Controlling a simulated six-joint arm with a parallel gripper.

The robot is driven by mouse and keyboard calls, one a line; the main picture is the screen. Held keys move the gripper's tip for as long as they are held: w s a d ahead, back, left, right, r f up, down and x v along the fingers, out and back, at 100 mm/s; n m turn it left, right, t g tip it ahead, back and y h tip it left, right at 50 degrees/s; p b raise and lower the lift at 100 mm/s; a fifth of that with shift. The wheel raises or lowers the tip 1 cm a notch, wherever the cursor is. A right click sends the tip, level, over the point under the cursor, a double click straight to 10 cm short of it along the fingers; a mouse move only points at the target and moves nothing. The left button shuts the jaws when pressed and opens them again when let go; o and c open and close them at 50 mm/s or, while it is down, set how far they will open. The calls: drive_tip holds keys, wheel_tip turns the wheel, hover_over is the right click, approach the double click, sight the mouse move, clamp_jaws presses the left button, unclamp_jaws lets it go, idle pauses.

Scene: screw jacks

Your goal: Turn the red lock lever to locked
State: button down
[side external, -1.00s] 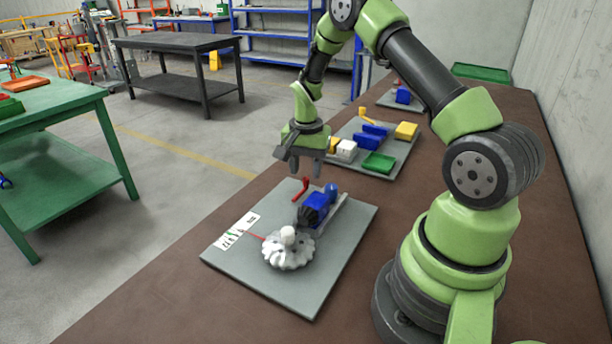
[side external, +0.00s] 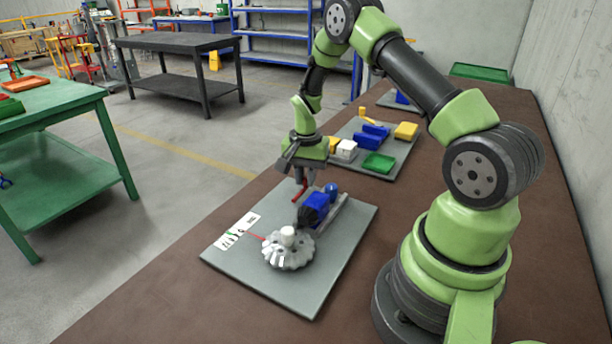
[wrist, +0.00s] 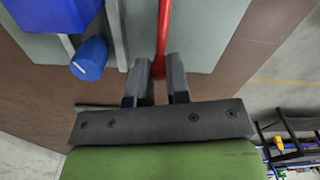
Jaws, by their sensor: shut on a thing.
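The red lock lever (side external: 299,191) stands at the back of the grey plate, beside the blue block of the jack. My gripper (side external: 301,179) is over the back of the plate and shut on the lever's upper part. In the wrist view the red lever (wrist: 164,35) runs down between the two dark fingers (wrist: 160,72), which close on it from both sides. The lever's lower end and pivot are hard to make out. A blue block (side external: 317,206) and a round blue knob (wrist: 89,58) sit close beside the lever.
The grey plate (side external: 240,277) also carries a white-grey scalloped wheel (side external: 288,251) with a red pointer and a white marked label (side external: 236,232). Behind it, another grey plate holds several blocks, including a green one (side external: 379,163). The brown table is clear at front left.

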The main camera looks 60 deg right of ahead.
drive_tip(key=w+n, duration=0.1)
drive_tip(key=n, duration=0.2)
drive_tip(key=shift+w+a+n, duration=0.2)
drive_tip(key=shift+w+n, duration=0.1)
drive_tip(key=shift+w, duration=0.1)
drive_tip(key=n, duration=0.1)
drive_tip(key=w+n, duration=0.1)
drive_tip(key=n, duration=0.1)
drive_tip(key=shift+w+a+n, duration=0.25)
drive_tip(key=shift+a+n, duration=0.05)
drive_tip(key=shift+a, duration=0.1)
drive_tip(key=n, duration=0.1)
drive_tip(key=w+a+n, duration=0.1)
drive_tip(key=n, duration=0.1)
drive_tip(key=shift+a, duration=0.1)
drive_tip(key=shift+w+a+n, duration=0.2)
drive_tip(key=shift+a+n, duration=0.15)
drive_tip(key=shift+n, duration=0.55)
drive_tip(key=shift+w+a+n, duration=0.2)
drive_tip(key=shift+a+n, duration=0.1)
drive_tip(key=shift+n, duration=0.6)
drive_tip(key=c, duration=1.1)
unclamp_jaws()
drive_tip(key=shift+r, duration=0.1)
